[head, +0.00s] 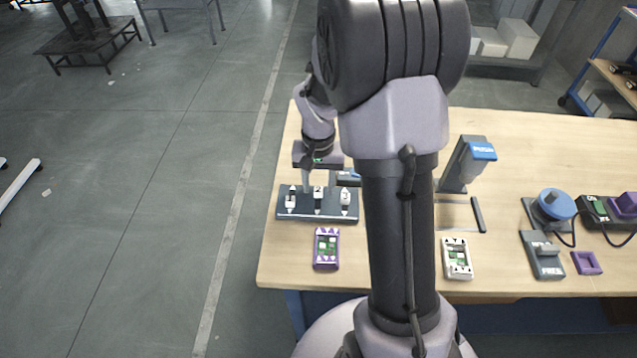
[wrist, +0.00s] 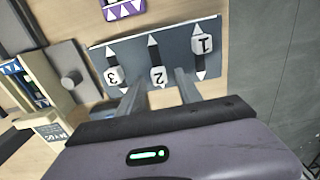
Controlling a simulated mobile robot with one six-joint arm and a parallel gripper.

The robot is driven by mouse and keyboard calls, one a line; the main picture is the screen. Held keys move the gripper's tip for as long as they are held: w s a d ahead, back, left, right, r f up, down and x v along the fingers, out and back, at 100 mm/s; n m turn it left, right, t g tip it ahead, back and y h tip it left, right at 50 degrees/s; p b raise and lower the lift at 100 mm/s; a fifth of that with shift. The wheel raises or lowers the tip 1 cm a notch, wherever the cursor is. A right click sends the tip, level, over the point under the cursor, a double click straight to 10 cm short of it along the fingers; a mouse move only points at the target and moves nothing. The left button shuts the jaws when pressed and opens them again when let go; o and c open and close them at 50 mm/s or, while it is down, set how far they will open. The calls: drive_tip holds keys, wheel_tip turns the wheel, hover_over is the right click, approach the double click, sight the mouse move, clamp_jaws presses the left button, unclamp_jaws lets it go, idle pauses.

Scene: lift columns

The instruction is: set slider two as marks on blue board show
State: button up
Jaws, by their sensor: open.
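The dark slider panel (head: 305,216) lies on the table with three numbered white knobs on slots, arrowheads at both ends. My gripper (head: 318,188) is open over it. In the wrist view my gripper (wrist: 158,82) has its fingers on either side of slider two's knob (wrist: 157,76), apart from it as far as I can tell. That knob is near the far end of its slot. Knob one (wrist: 202,43) and knob three (wrist: 113,75) stand on either side. A card with bluish edge and white triangles (wrist: 22,82) shows at the wrist view's left; I cannot tell whether it is the blue board.
A purple-framed card (head: 326,262) lies in front of the panel, and a white-framed card (head: 457,272) to the right. A grey stand with blue top (head: 482,152), a blue knob (head: 555,204) and other devices are farther right. My arm hides the table's middle.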

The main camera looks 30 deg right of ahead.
sight(318, 188)
drive_tip(key=shift+r, duration=0.1)
wheel_tip(318, 188, up, 17)
drive_tip(key=p, duration=0.6)
drive_tip(key=shift+p, duration=0.4)
drive_tip(key=shift+r, duration=0.1)
